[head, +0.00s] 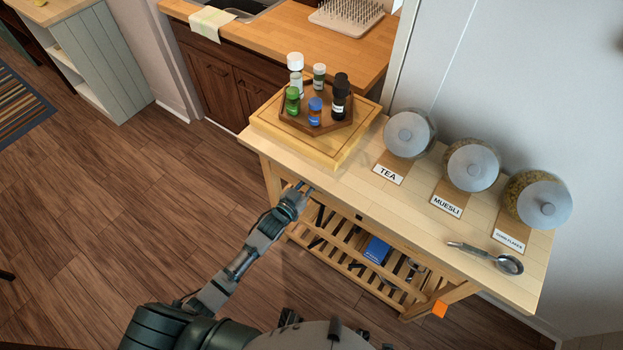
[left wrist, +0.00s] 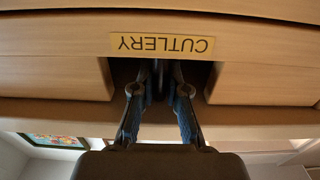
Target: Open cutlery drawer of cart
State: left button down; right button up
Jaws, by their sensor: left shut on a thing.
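The wooden cart (head: 345,185) stands against the wall with a pale plank top. In the left wrist view, the cutlery drawer (left wrist: 60,70) has a light wood front with a dark cut-out. A yellow CUTLERY label (left wrist: 162,44) appears upside down beside the cut-out. My left gripper (left wrist: 158,78) has its blue-padded fingers in the cut-out, closed on a dark part of the drawer there. In the head view, my left gripper (head: 303,190) is at the cart's front edge, near its left end. The tabletop hides the drawer front there, and I cannot tell how far it is out. My right gripper is out of view.
On the cart top are a board (head: 267,122) with a tray of several small bottles, three glass jars (head: 410,133) with grey lids, and a metal scoop (head: 485,254). A slatted shelf (head: 340,250) with a blue box is below. Bare floor (head: 130,220) lies left of the cart.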

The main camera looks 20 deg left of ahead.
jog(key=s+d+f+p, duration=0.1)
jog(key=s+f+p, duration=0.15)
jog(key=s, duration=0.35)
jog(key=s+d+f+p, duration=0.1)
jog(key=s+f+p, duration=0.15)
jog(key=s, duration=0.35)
pick_arm(q)
jog(key=p+v, duration=0.4)
jog(key=v, duration=2)
jog(key=shift+p, duration=0.35)
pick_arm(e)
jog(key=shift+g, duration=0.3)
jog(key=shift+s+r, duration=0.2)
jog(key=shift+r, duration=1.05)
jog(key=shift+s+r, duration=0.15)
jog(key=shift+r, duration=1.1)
pick_arm(q)
jog(key=shift+s+a+r, duration=0.1)
jog(key=shift+s+r, duration=0.05)
jog(key=c, duration=1.2)
grip_release()
jog(key=shift+o, duration=0.2)
jog(key=v, duration=1.2)
